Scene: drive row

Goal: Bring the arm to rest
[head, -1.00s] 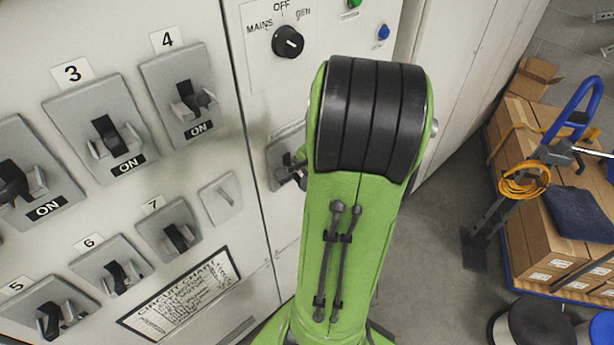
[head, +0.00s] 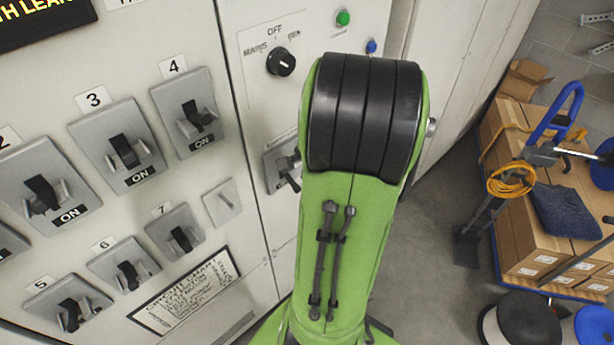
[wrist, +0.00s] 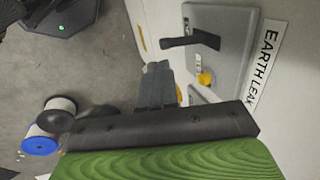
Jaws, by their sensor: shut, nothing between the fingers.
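My green arm with its black ringed joint stands in the middle of the head view and hides my gripper there. In the wrist view my gripper (wrist: 157,85) shows as two grey fingers close together, shut and empty. Past the fingers is a pale panel with a grey switch plate (wrist: 232,40) bearing a black lever (wrist: 190,40) and a yellow button (wrist: 205,79). An "EARTH LEAK" label (wrist: 268,62) is beside it. The fingertips overlap the panel's edge in the picture; whether they touch anything I cannot tell.
The switch cabinet (head: 222,255) fills the left, with several numbered breakers, a rotary knob (head: 281,62) and a switch plate (head: 278,168) close beside my arm. At right are cartons (head: 530,235), a blue-handled hand truck (head: 558,120) and a cable spool (head: 522,322). Grey floor (head: 425,235) lies between.

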